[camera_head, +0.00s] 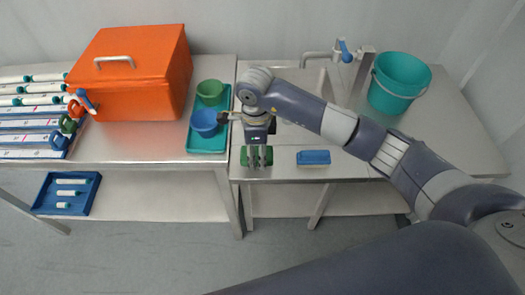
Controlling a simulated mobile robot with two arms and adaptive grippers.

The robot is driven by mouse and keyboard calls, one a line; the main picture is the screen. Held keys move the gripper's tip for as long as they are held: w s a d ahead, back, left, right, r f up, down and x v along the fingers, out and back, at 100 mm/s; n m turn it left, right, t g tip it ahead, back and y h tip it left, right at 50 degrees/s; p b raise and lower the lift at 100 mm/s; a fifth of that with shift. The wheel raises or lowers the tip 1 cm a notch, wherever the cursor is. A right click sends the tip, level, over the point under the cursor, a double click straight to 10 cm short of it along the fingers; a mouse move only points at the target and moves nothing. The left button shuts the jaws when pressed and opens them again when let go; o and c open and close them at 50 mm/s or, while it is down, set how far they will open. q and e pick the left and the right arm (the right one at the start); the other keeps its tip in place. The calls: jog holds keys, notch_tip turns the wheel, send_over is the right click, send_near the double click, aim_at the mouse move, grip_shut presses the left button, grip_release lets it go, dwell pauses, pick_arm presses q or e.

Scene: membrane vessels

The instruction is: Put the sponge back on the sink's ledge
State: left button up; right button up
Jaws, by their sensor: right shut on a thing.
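My right gripper (257,161) points down at the front of the sink counter (345,169). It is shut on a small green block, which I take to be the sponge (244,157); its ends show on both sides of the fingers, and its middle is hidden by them. The block is at the counter's front left edge; I cannot tell whether it touches the surface. The sink basin (312,80) lies behind, partly covered by my right arm. My left gripper is not in view.
A blue block-shaped item (313,157) lies on the front ledge, right of the gripper. A tap (318,55) and a teal bucket (398,82) stand behind. Left are a teal tray (207,144) with a blue bowl (204,122) and green bowl (210,91), and an orange box (130,75).

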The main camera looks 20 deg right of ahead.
jog(key=shift+w+d+f, duration=0.1)
jog(key=shift+w+d, duration=0.15)
jog(key=shift+d, duration=0.5)
notch_tip(320, 180, down, 3)
jog(key=shift+f+p, duration=0.2)
jog(key=shift+p, duration=0.85)
jog(key=shift+f, duration=0.1)
jog(key=shift+f+b, duration=0.2)
jog(key=shift+b, duration=0.15)
jog(key=o, duration=1)
jog(key=shift+r, duration=0.1)
jog(key=shift+r, duration=0.1)
